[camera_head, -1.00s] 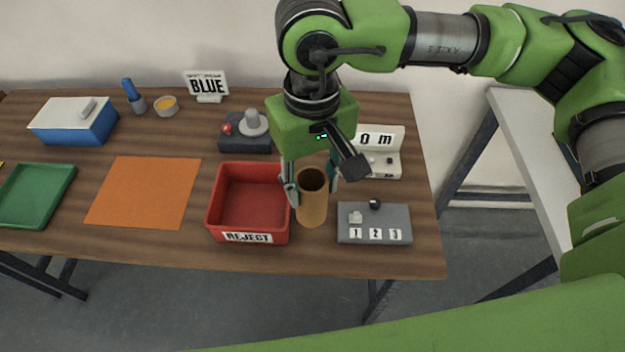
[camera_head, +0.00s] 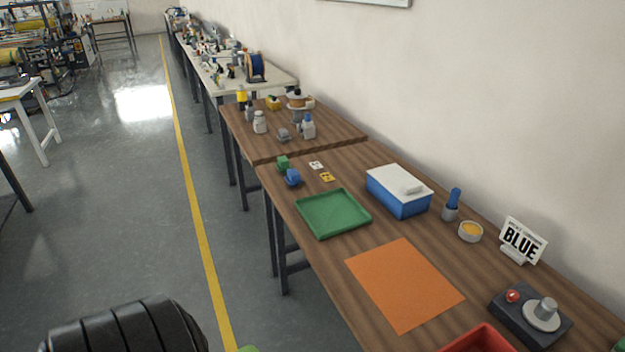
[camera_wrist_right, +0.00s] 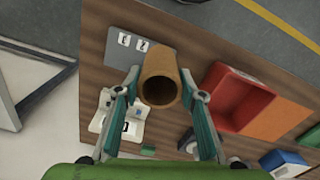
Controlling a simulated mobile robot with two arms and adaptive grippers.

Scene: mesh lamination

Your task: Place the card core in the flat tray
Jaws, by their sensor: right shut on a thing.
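The card core is a brown, open-ended hollow tube (camera_wrist_right: 162,58). In the right wrist view it sits between the two fingers of my right gripper (camera_wrist_right: 160,78), which is shut on it. The flat tray is a shallow green tray (camera_head: 332,212) on the wooden table in the head view, left of the orange mat, and looks empty.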

